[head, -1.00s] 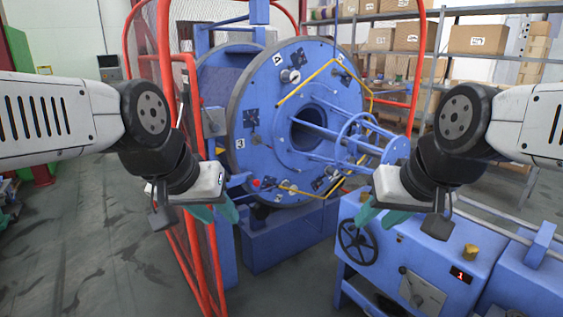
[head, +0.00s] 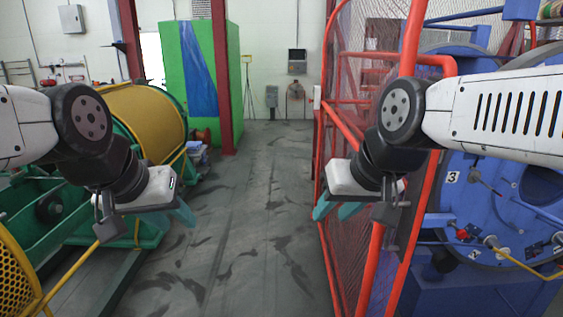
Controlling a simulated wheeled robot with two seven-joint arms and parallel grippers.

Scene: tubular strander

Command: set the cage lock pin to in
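The blue strander cage (head: 500,195) stands at the right of the head view, partly hidden by my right arm and cut off by the picture edge. A small red-tipped part (head: 462,234) sits low on its face below the label 3; I cannot tell whether it is the cage lock pin or how it is set. My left gripper (head: 167,216) is open and empty over the floor at the left. My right gripper (head: 336,210) is open and empty, in front of the red guard frame in the picture, apart from the cage.
A red guard frame with mesh (head: 362,130) stands between the aisle and the cage. A green machine with a yellow drum (head: 146,117) is at the left. The grey floor aisle (head: 250,215) between them is clear. A green-and-blue panel (head: 190,80) stands farther back.

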